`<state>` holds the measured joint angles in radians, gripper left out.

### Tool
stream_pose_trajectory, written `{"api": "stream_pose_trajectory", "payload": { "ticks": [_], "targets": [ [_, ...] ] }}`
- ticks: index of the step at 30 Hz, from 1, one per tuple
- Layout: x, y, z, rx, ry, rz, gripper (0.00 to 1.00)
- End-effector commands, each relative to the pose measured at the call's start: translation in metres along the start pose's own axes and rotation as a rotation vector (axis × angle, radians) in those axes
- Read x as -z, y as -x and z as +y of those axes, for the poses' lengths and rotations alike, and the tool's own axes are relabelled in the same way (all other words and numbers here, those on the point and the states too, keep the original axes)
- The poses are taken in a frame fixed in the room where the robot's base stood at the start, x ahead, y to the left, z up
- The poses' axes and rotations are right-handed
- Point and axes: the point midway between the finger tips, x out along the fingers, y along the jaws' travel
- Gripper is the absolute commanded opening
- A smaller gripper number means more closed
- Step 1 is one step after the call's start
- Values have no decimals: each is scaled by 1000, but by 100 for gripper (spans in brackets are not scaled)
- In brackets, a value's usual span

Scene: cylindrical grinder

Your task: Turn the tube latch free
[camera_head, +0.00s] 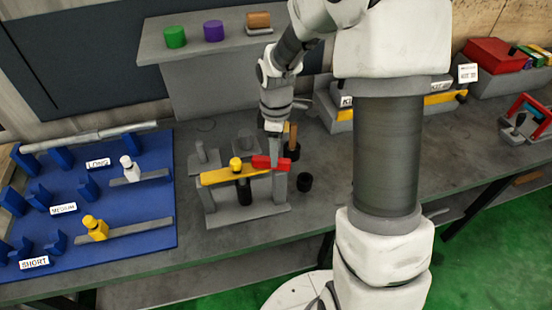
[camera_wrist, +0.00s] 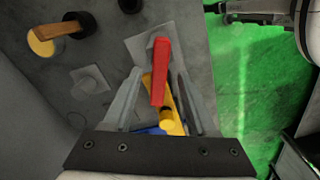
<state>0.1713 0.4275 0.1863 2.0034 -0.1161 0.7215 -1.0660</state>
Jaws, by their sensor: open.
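The red latch (camera_head: 271,162) sits at the right end of a yellow bar (camera_head: 220,175) that lies across a grey two-post stand (camera_head: 248,217). My gripper (camera_head: 275,155) points down at the red latch. In the wrist view, the red latch (camera_wrist: 159,72) lies lengthwise between the two open fingers of my gripper (camera_wrist: 158,76), with a gap visible on each side. The yellow bar (camera_wrist: 171,118) shows below and behind it. A dark cylinder (camera_head: 244,193) hangs or stands under the bar's middle. Contact between the fingers and the latch cannot be told.
A blue board (camera_head: 150,225) with labelled holders lies on the left. A black cup (camera_head: 305,182) stands right of the stand; a wooden-handled tool in a dark cup (camera_head: 293,150) is behind. A raised grey shelf (camera_head: 190,50) carries coloured cylinders. The bench front between board and stand is clear.

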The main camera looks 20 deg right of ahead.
Motion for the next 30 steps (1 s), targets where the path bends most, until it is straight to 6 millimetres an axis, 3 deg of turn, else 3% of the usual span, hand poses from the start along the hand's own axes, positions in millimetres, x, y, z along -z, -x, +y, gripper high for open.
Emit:
{"api": "stream_pose_trajectory", "payload": {
  "ticks": [6,18,28,30],
  "targets": [
    [0,-30,0,0,0,-1,57],
    [0,-38,0,-1,0,0,57],
    [0,-38,0,-1,0,0,0],
    [0,-38,0,-1,0,0,0]
  ]
}}
